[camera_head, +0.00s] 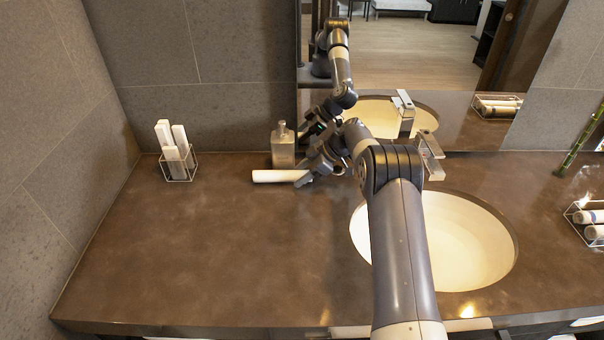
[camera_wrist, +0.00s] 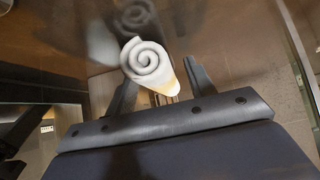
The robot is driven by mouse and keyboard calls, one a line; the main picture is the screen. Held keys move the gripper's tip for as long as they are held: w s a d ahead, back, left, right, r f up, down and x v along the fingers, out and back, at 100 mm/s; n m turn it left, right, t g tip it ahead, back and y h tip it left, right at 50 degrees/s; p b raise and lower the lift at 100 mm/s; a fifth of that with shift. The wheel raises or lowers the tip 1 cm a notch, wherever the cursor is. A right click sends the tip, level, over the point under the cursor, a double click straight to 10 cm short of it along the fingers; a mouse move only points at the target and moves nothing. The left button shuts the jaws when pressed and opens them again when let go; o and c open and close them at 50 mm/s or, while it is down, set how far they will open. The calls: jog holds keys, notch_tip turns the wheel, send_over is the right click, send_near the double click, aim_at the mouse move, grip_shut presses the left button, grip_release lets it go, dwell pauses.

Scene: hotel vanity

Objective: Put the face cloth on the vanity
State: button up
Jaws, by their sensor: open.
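The face cloth is a white roll (camera_head: 279,176) lying on its side on the brown vanity (camera_head: 220,245), in front of the soap dispenser. Its spiral end (camera_wrist: 146,60) faces the wrist camera. My gripper (camera_head: 306,178) is at the right end of the roll, low over the counter. In the wrist view my gripper (camera_wrist: 162,76) is open, with one finger on each side of the roll. I cannot tell whether a finger touches the cloth. The right end of the roll is partly hidden by my gripper in the head view.
The soap dispenser (camera_head: 283,146) stands close behind the roll. A wire holder with white items (camera_head: 176,158) stands at the back left. The sink (camera_head: 455,240) and faucet (camera_head: 429,157) are on the right, a rack of rolls (camera_head: 590,222) beyond. The left counter is clear.

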jog(key=shift+r, duration=0.15)
jog(key=b+v, duration=0.2)
jog(key=v, duration=1)
